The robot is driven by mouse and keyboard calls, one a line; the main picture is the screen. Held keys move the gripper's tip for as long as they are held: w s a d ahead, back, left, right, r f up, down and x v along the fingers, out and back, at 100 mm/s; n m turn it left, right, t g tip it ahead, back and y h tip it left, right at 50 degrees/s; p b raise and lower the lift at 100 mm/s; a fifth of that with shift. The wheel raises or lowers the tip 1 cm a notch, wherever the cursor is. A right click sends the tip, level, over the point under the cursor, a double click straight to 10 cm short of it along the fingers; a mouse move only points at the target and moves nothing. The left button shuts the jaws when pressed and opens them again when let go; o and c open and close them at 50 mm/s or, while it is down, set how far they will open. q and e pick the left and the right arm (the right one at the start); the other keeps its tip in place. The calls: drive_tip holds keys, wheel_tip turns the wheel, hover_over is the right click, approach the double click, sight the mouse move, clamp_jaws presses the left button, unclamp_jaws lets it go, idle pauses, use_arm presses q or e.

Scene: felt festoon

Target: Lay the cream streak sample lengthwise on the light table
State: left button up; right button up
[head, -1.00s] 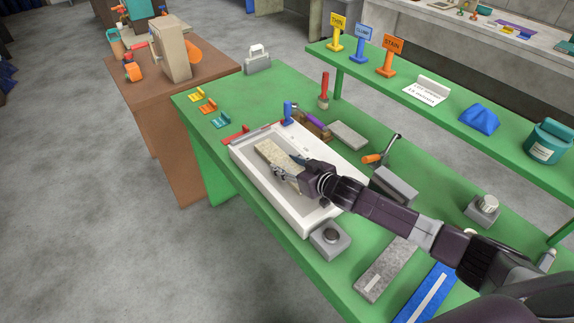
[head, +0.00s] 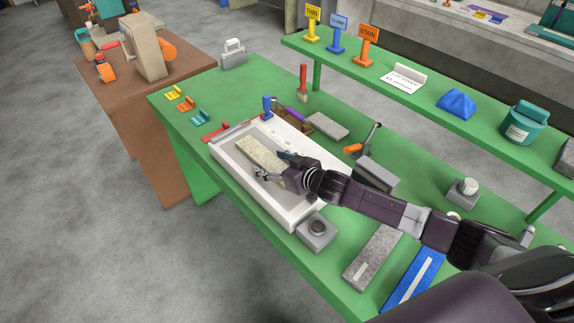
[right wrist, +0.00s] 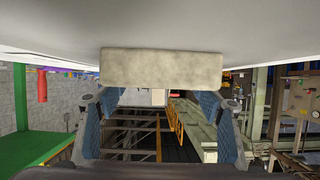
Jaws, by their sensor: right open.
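The cream streak sample (head: 262,152), a speckled beige strip, lies on the white light table (head: 287,217), along the table's length. It also shows as a pale bar in the right wrist view (right wrist: 162,69), against the white surface. My right gripper (head: 274,168) is open at the sample's near end. In the right wrist view its fingers (right wrist: 160,108) stand apart and empty, with the sample beyond their tips. I cannot tell whether a finger touches it. My left gripper is not in view.
A grey block with a dark knob (head: 317,232) stands at the light table's near corner. A red-handled brush (head: 303,80), an orange-handled tool (head: 353,148) and grey blocks (head: 376,174) lie behind it. A raised green shelf (head: 425,98) runs along the back.

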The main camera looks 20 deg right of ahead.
drive_tip(key=b+v, duration=0.1)
drive_tip(key=v, duration=0.8)
drive_tip(key=shift+s+d+r, duration=0.1)
drive_tip(key=shift+d+r, duration=0.05)
drive_tip(key=shift+r, duration=0.15)
drive_tip(key=shift+v, duration=0.9)
drive_tip(key=shift+r, duration=0.15)
